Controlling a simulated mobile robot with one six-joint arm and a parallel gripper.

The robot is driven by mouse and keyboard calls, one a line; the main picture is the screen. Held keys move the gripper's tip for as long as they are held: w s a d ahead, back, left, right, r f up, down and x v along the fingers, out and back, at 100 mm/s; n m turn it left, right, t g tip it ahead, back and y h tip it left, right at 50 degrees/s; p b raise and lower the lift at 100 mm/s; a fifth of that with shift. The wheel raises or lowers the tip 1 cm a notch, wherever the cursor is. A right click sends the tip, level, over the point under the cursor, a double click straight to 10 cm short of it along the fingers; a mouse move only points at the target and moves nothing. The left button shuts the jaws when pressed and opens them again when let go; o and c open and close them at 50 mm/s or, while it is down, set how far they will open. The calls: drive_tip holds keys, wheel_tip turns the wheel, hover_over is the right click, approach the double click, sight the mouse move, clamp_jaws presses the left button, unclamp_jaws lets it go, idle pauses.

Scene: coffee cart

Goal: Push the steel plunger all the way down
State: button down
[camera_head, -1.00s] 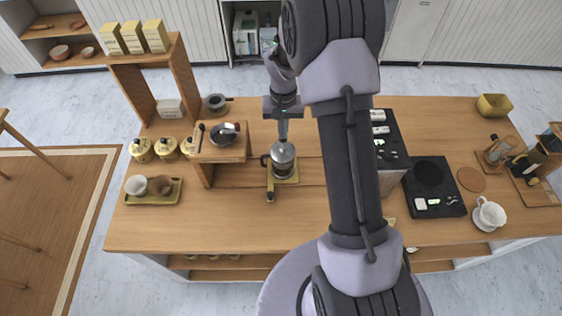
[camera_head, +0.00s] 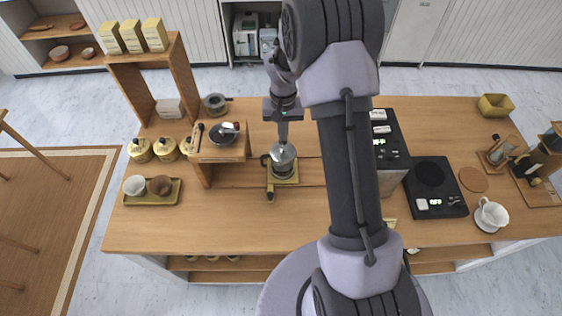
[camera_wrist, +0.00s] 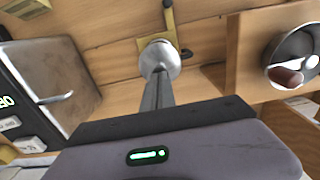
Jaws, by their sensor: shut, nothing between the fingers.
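The steel plunger (camera_head: 283,155) is a shiny round-topped metal piece. It stands in a dark-handled holder on a small yellow-brown stand (camera_head: 292,180) at the middle of the counter. My gripper (camera_head: 283,141) is shut and empty, pointing down directly over the plunger's top. In the wrist view, the fingertips (camera_wrist: 160,74) meet the plunger's rounded steel top (camera_wrist: 158,52) and seem to touch it. The fingers hide part of the top. How far the plunger is sunk cannot be told.
A wooden shelf (camera_head: 202,168) with a dark bowl (camera_head: 224,134) stands close on the left. A black-topped machine (camera_head: 388,135) stands right, partly behind my arm. A tray with cups (camera_head: 153,198) lies left.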

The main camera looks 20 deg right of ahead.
drive_tip(key=shift+f+b, duration=0.65)
drive_tip(key=shift+f, duration=0.25)
drive_tip(key=shift+r, duration=0.1)
wheel_tip(320, 180, up, 8)
drive_tip(key=p, duration=0.5)
drive_tip(key=shift+p, duration=0.3)
drive_tip(key=shift+a+r+b, duration=0.1)
drive_tip(key=shift+a+b, duration=0.1)
drive_tip(key=shift+b, duration=0.6)
drive_tip(key=s+a+r+t+b, duration=0.1)
drive_tip(key=s+a+t+b, duration=0.1)
drive_tip(key=s+a+b, duration=0.45)
drive_tip(key=s+a+r+t+b, duration=0.2)
drive_tip(key=s+a+b, duration=0.2)
drive_tip(key=s+b, duration=0.6)
drive_tip(key=s+a+f+t+y+b, duration=0.1)
drive_tip(key=s+a+f+y+b, duration=0.1)
drive_tip(key=s+f+b, duration=0.3)
drive_tip(key=s+a+b, duration=0.1)
drive_tip(key=s+b, duration=0.2)
drive_tip(key=shift+s+a+f+t, duration=0.15)
drive_tip(key=shift+s+f+t, duration=0.2)
drive_tip(key=shift+s+t, duration=0.05)
